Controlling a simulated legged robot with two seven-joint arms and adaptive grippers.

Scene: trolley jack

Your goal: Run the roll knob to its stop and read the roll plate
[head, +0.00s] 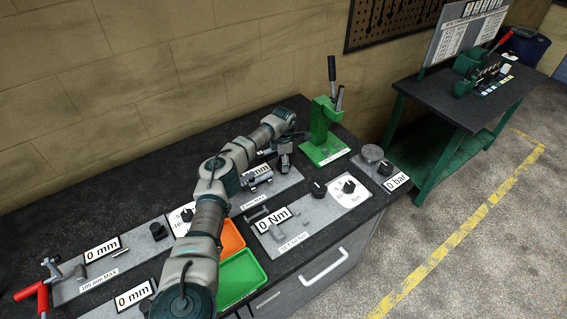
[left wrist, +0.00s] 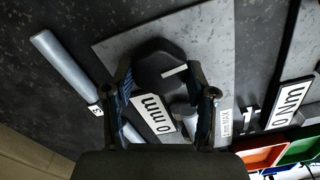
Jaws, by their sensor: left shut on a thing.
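My left gripper (head: 284,158) reaches over the back panel (head: 288,181) on the bench. In the left wrist view the gripper (left wrist: 160,72) is shut on a black round knob (left wrist: 158,62) with a white pointer line, one finger on each side. Next to the knob, a white plate (left wrist: 153,115) reads 0 mm. In the head view this plate (head: 262,171) is partly covered by my arm, and the knob is hidden by the gripper. No word "roll" is legible. My right gripper is not in view.
A green press (head: 322,130) stands close to the right of my gripper. Nearer lies a panel with a 0 Nm plate (head: 273,221) and black knobs. Orange (head: 231,239) and green (head: 243,279) trays lie beside my forearm. A grey rod (left wrist: 65,62) shows in the left wrist view.

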